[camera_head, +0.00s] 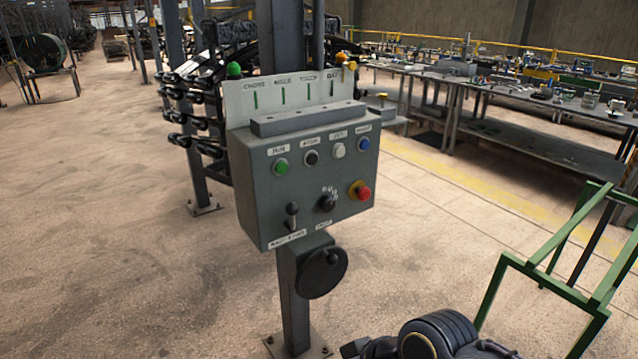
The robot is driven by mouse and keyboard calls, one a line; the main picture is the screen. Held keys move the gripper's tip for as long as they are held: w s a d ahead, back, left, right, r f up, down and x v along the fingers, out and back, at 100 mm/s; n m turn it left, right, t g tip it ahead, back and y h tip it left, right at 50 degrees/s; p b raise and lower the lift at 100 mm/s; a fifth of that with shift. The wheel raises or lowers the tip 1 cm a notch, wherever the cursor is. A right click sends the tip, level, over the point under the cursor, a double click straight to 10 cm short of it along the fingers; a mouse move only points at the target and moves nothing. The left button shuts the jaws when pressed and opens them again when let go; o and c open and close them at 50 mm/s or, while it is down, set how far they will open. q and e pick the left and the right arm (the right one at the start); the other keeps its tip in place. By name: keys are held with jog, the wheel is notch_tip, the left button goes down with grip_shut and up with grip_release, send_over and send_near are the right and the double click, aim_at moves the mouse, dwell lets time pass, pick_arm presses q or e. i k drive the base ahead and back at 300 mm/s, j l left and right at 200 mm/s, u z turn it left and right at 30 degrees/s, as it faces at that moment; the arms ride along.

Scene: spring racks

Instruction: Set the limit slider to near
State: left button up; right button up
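A grey control box (250,190) stands on a post in the middle of the head view. No part of it is clearly readable as the limit slider. A grey bar (308,120) with small dark spots lies along its top edge, before an upright label plate (240,98) with green marks. On the front are green (280,167), black (311,157), white (338,150) and blue (364,144) buttons, a lever (291,214), a black knob (326,203) and a red stop button (363,193). Neither gripper is recognisable in view.
A black handwheel (322,272) sits on the post below the box. Dark parts of what looks like my arm (440,336) show at the bottom edge. A green frame (530,271) stands at the right, and workbenches (480,82) behind. The floor at left is clear.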

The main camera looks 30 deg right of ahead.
aim_at(352, 66)
jog(key=z, duration=1.35)
